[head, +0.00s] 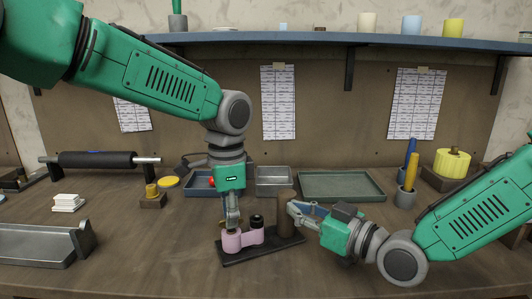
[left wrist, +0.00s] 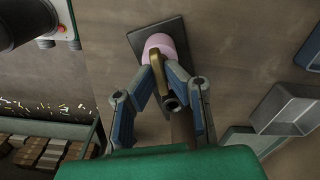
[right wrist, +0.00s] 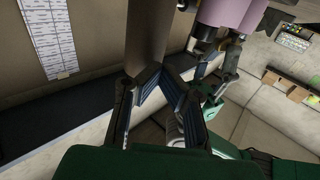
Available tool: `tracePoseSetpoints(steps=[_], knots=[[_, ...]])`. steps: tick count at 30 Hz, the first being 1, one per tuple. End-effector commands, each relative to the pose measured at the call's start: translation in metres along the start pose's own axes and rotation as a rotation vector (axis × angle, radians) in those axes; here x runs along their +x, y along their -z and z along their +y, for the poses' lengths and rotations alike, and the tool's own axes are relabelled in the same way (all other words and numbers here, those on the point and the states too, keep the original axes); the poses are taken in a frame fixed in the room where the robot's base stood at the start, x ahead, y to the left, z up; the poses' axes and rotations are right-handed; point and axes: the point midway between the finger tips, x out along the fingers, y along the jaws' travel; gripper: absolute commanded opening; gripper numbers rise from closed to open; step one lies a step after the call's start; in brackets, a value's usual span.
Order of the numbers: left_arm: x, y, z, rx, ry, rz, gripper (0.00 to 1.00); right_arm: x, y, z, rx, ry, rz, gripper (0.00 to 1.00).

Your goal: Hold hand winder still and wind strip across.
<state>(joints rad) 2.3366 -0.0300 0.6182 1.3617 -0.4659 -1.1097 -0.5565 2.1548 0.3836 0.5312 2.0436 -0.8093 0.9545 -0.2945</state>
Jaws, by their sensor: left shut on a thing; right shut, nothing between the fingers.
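The hand winder has a long dark base (head: 262,250) lying on the bench. A pink roll (head: 232,242) stands at its left part, with pink strip running to a second spool (head: 256,237) with a black top. A brown upright post (head: 286,218) stands at the base's right end. My left gripper (head: 232,226) points down over the pink roll, shut on a brass crank (left wrist: 157,72), which shows between its fingers in the left wrist view. My right gripper (head: 291,207) is shut and empty, its tips close beside the post; contact cannot be told.
Behind are a blue tray (head: 200,192), a grey bin (head: 274,192) and a green tray (head: 341,199). A grey tray (head: 38,262) is at left. The bench front is clear.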

Motion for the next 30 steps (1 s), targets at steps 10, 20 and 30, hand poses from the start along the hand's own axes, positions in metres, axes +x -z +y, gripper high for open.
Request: tracePoseSetpoints(steps=[10, 20, 30], knots=[[0.000, 0.000, 0.000, -0.001, 0.000, 0.001, 0.22, 0.000, 0.000, 0.000, 0.000, 0.000, 0.000, 0.00], [-0.017, 0.000, 0.000, 0.000, 0.001, 0.001, 0.22, 0.000, 0.000, 0.000, 0.000, 0.000, 0.000, 0.00], [-0.044, 0.000, 0.000, -0.001, 0.001, 0.000, 0.22, 0.000, 0.000, 0.000, 0.000, 0.000, 0.000, 0.00]])
